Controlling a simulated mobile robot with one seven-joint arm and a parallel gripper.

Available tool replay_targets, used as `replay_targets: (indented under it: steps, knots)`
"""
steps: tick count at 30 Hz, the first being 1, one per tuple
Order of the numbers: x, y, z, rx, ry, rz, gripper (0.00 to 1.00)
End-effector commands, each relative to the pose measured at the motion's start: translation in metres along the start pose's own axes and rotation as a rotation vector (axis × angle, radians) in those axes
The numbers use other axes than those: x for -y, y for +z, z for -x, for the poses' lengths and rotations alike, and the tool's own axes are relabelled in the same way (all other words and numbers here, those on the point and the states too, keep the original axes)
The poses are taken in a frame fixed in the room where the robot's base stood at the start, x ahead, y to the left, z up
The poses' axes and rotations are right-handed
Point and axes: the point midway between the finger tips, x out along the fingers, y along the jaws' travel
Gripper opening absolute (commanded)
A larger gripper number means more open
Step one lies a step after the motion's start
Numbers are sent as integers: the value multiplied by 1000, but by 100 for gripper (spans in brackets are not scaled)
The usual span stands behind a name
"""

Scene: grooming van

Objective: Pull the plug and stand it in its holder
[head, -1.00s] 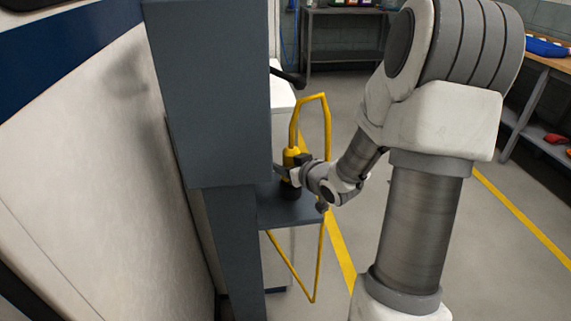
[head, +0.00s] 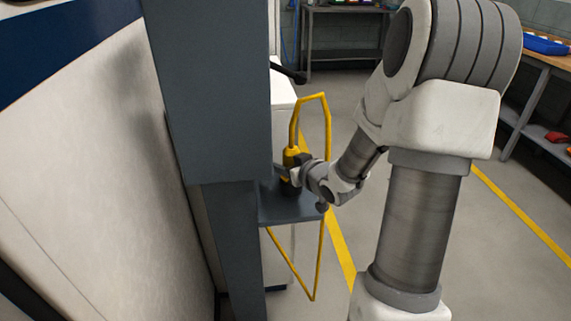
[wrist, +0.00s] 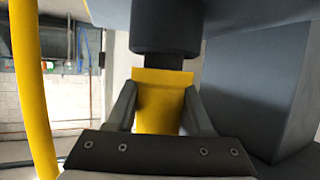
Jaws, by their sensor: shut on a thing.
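The yellow plug (head: 290,156) is upright above a small grey shelf beside the dark post. My gripper (wrist: 158,98) is shut on it, with one finger on each side of its yellow body (wrist: 158,112) in the wrist view. A narrow black neck joins the yellow body to a wider black cylinder (wrist: 163,27) at the shelf. I cannot tell whether this cylinder is the holder or part of the plug. The yellow cable (head: 325,130) arches from the plug's top and hangs in a loop past the shelf; it also crosses the wrist view's left side (wrist: 33,100).
The grey shelf (head: 300,214) juts from the dark post (head: 212,100), close to my gripper. A white van side (head: 95,180) stands left. A white cabinet (head: 284,115) with a black handle is behind.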

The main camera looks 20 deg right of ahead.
Motion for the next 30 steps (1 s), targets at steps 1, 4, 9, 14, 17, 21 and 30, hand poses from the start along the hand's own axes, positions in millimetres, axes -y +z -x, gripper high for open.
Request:
replay_targets:
  steps: [1,4,9,14,17,21,30]
  knots:
    - [0,-1,0,-2,0,0,0]
    - [0,-1,0,-2,0,0,0]
    - [0,0,0,-2,0,0,0]
    - [0,2,-1,-2,0,0,0]
    - [0,3,-2,-2,0,0,0]
    - [0,5,-2,-2,0,0,0]
    - [0,10,-4,-2,0,0,0]
